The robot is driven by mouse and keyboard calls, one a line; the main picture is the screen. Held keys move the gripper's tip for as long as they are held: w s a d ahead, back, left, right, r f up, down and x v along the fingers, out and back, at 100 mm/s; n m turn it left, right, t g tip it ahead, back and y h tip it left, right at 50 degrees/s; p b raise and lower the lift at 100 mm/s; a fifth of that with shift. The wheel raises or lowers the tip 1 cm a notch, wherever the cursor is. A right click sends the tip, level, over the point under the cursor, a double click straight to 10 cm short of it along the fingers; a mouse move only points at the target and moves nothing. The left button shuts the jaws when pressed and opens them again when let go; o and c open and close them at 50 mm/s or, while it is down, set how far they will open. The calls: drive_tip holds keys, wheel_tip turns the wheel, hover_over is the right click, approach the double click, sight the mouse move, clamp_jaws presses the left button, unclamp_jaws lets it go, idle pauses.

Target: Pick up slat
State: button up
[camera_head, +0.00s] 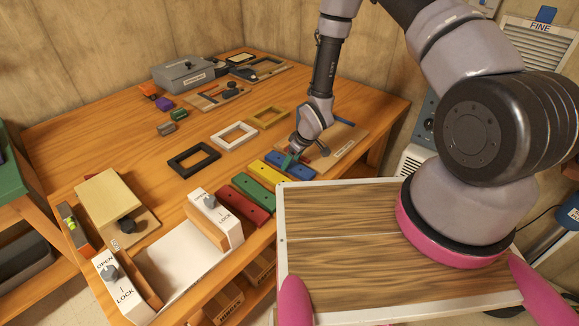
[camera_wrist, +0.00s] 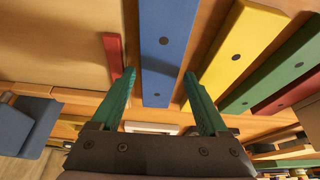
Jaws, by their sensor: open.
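Four colours of slat lie side by side along the front of the wooden bench: a blue slat (camera_head: 301,171), a yellow slat (camera_head: 266,172), a green slat (camera_head: 254,191) and a red slat (camera_head: 240,206). My gripper (camera_head: 289,160) is at the blue slat, pointing down, with teal fingers. In the wrist view my gripper (camera_wrist: 159,76) is open and empty, with one finger on each side of the blue slat (camera_wrist: 165,50). I cannot tell how far the fingertips are above it. The yellow slat (camera_wrist: 236,50) is just right of the right finger.
Black (camera_head: 193,159), white (camera_head: 234,135) and yellow (camera_head: 268,117) frames lie behind the slats. A board with a red bar (camera_head: 322,148) is close to my gripper's right. A white lock fixture (camera_head: 215,218) stands left of the red slat. The bench centre-left is clear.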

drive_tip(key=shift+x, duration=0.75)
drive_tip(key=c, duration=1.2)
drive_tip(key=shift+r, duration=0.15)
